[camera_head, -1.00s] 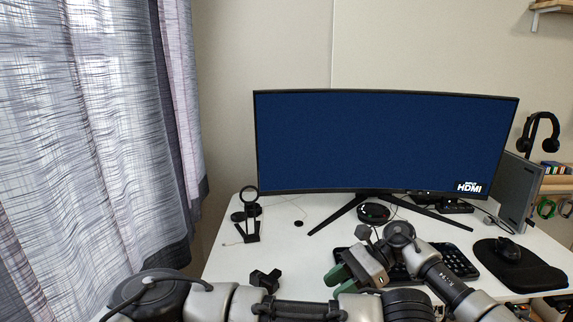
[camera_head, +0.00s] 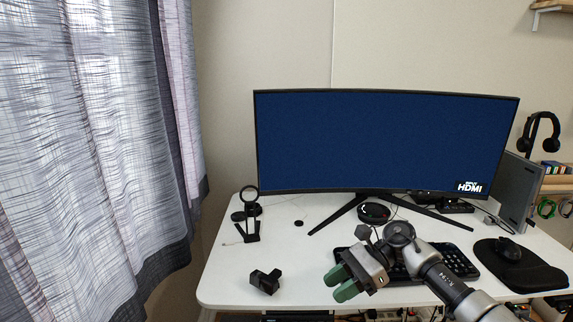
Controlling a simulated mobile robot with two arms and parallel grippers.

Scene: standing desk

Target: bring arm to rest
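My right gripper (camera_head: 335,285) has green fingers and hangs over the front of the white desk (camera_head: 225,275), left of the black keyboard (camera_head: 460,262). Its two fingers stand a little apart with nothing seen between them. My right arm comes in from the lower right and covers part of the keyboard. My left arm and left gripper are out of the picture.
A wide monitor (camera_head: 380,140) stands at the back. A small black block (camera_head: 265,281) lies near the front left edge, and a black ring stand (camera_head: 250,215) is behind it. A mouse (camera_head: 508,249) on a black pad is at right.

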